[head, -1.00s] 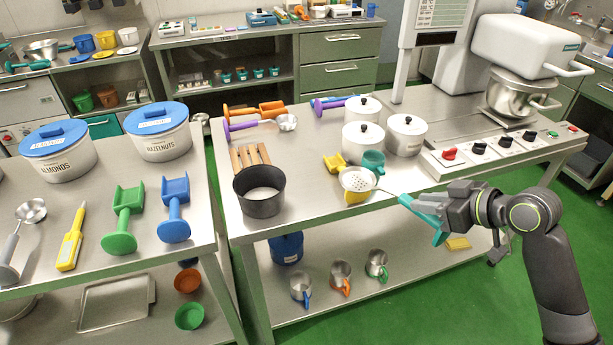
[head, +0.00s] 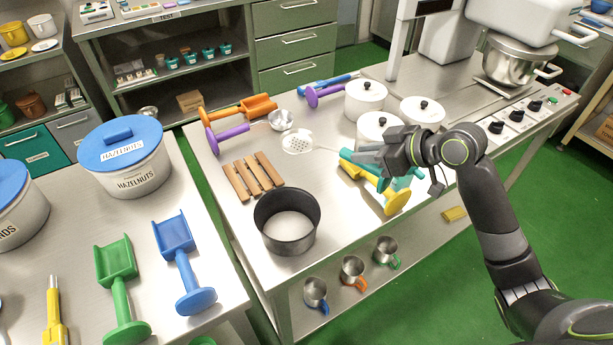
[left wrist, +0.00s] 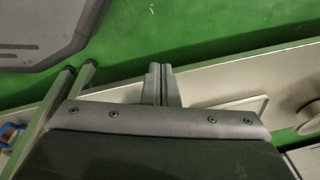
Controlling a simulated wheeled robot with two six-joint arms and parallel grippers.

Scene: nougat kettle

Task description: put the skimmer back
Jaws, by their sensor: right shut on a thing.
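The skimmer (head: 297,141) has a pale perforated round head and a thin stem, and shows in the head view. My right gripper (head: 368,157) is shut on its teal handle, with the head pointing left. The skimmer head appears over the table between the wooden slatted rack (head: 240,180) and the white canisters; its exact height is hard to tell. The dark pot (head: 287,243) with pale contents stands in front of it. My left gripper (left wrist: 161,85) shows only in the left wrist view, its fingers together and empty, with green floor and a table edge behind.
A steel ladle (head: 281,119), purple and orange tools (head: 258,106) lie just behind the skimmer head. White canisters (head: 366,97) stand behind my right gripper. A yellow scoop (head: 396,201) lies below it. Blue-lidded tubs and scoops occupy the left table.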

